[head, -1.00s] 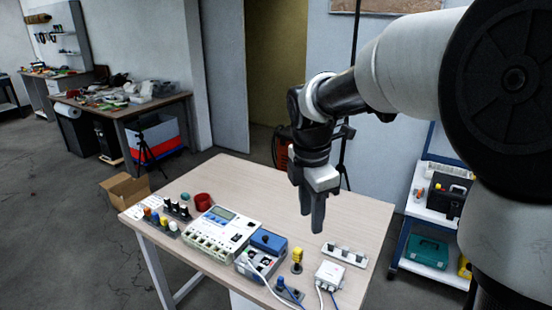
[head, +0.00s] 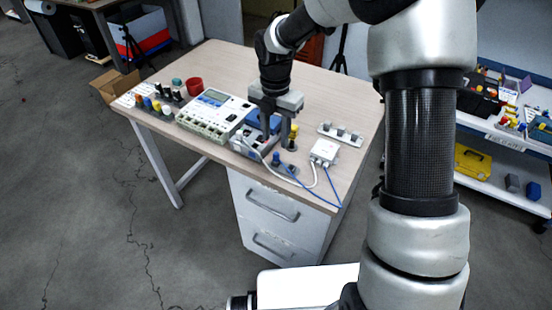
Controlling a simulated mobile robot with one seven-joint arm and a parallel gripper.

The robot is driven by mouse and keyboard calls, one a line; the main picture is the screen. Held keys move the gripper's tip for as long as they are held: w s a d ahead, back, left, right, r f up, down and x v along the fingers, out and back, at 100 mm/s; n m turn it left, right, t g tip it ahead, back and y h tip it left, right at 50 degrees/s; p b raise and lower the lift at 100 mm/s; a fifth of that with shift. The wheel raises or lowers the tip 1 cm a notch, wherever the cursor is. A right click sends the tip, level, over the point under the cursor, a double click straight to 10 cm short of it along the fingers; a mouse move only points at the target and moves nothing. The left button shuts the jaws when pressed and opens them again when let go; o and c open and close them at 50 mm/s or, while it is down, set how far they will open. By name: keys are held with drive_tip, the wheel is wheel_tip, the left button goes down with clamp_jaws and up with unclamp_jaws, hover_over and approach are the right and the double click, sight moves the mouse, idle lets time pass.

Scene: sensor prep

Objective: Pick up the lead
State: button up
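A white lead (head: 296,182) and a blue lead (head: 318,197) lie along the table's front right edge, near a small white box (head: 324,152). The white lead curves up toward the blue-and-white device (head: 245,144). A blue plug-like part (head: 276,159) sits by the near end of the blue lead. My gripper (head: 277,144) points down over the right end of the device, its two fingers apart. It looks empty. The fingers partly hide the device, and I cannot tell whether they touch anything.
A yellow part (head: 293,132) stands just right of the fingers. A strip with several grey knobs (head: 340,134) lies at right. The back of the wooden table (head: 330,92) is clear.

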sight(276, 153)
drive_tip(key=f, duration=0.4)
drive_tip(key=f+b, duration=0.1)
drive_tip(key=f, duration=0.1)
drive_tip(key=shift+s+d, duration=0.1)
drive_tip(key=shift+s, duration=0.25)
clamp_jaws()
